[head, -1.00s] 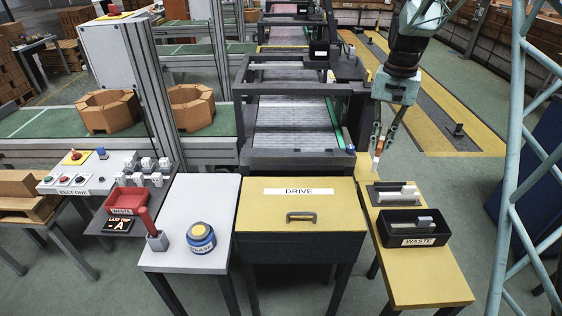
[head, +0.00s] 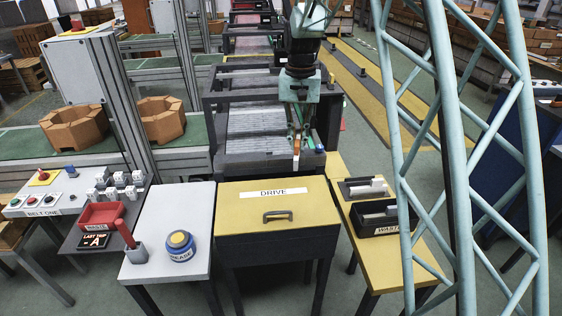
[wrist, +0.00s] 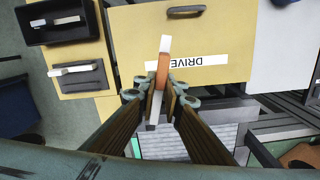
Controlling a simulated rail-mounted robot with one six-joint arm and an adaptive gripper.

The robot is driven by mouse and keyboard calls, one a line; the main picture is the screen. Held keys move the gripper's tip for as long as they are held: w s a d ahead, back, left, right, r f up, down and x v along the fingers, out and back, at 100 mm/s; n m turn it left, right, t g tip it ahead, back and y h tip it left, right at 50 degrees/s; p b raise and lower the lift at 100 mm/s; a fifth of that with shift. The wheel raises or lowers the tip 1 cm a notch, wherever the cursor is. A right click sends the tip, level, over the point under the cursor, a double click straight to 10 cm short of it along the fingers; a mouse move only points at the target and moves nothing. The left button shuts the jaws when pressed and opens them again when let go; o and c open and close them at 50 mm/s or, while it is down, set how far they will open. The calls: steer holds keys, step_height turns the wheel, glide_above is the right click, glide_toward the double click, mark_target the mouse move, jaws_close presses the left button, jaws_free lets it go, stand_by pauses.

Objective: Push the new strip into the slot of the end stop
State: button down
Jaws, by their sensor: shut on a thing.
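My gripper (head: 297,136) is shut on the strip (head: 296,160), which hangs below the fingers with its orange-brown part showing. In the wrist view the strip (wrist: 165,46) has a white far end, an orange-brown middle and a pale part between the fingers. The gripper (wrist: 162,92) is over the near end of the belt, by the back edge of the yellow DRIVE cabinet (head: 245,199). A dark bar (head: 235,164) crosses the belt's near end. I cannot tell whether it is the end stop, and no slot is clear. No contact with the strip is visible.
A pale table (head: 162,225) with a grease tub (head: 180,246) stands left. A light-blue lattice (head: 455,140) crosses the right of the head view.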

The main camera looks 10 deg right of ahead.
steer(key=shift+w, duration=0.15)
steer(key=shift+w+m+p, duration=0.35)
steer(key=shift+w+m, duration=0.05)
steer(key=shift+w, duration=0.15)
steer(key=w+f+m+p, duration=0.3)
steer(key=w+m, duration=0.4)
steer(key=w, duration=0.3)
steer(key=w+f+m+p, duration=0.3)
steer(key=w+m+p, duration=0.2)
steer(key=w, duration=0.5)
steer(key=m, duration=0.2)
steer(key=shift+a+m+p, duration=0.3)
steer(key=shift+p, duration=0.1)
step_height(320, 180, down, 6)
steer(key=shift+f, duration=0.25)
steer(key=shift+f, duration=1.7)
